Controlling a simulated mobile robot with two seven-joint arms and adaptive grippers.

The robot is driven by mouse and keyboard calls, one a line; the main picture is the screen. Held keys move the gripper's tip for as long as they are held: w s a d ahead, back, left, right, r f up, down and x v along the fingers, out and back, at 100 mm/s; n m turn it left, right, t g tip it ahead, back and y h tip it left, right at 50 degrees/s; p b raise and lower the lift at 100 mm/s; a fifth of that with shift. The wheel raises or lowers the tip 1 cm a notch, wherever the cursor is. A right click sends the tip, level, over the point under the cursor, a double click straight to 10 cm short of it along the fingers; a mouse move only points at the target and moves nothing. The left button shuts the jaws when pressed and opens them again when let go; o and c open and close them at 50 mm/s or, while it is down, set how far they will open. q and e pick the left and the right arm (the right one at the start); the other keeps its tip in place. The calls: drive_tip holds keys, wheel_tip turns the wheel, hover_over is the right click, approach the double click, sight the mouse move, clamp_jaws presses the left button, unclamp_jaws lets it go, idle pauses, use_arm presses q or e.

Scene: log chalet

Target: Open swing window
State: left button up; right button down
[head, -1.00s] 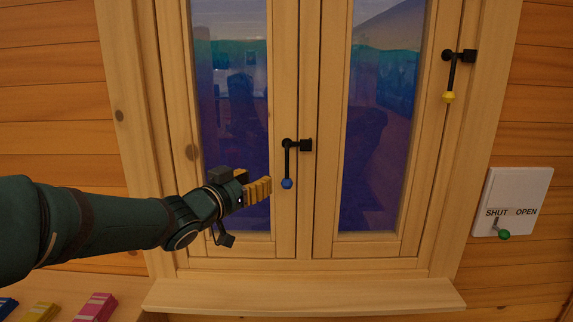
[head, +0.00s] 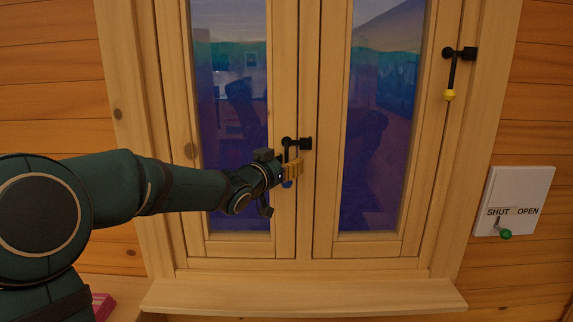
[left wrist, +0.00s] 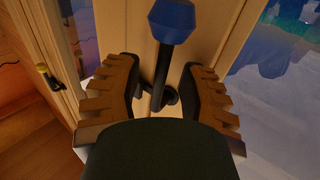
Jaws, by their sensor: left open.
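The swing window has two narrow wooden sashes, a left one (head: 200,170) and a right one (head: 410,175), both looking closed. A black handle with a blue knob (head: 286,184) hangs down where the sashes meet; its knob (left wrist: 172,20) is large in the left wrist view. A second black handle (head: 452,72) with a yellow knob hangs down at the right frame. My left gripper (head: 292,170) is at the blue-knob handle. Its fingers (left wrist: 158,92) are apart, with the black lever between them. In the head view they partly cover the handle. My right gripper is not in view.
A wooden sill (head: 300,296) juts out below the window. A white panel (head: 515,195) marked SHUT and OPEN, with a green-knobbed lever toward SHUT, is on the right wall. A pink object (head: 103,305) lies at lower left, partly hidden by my arm.

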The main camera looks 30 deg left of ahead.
use_arm(q)
clamp_jaws()
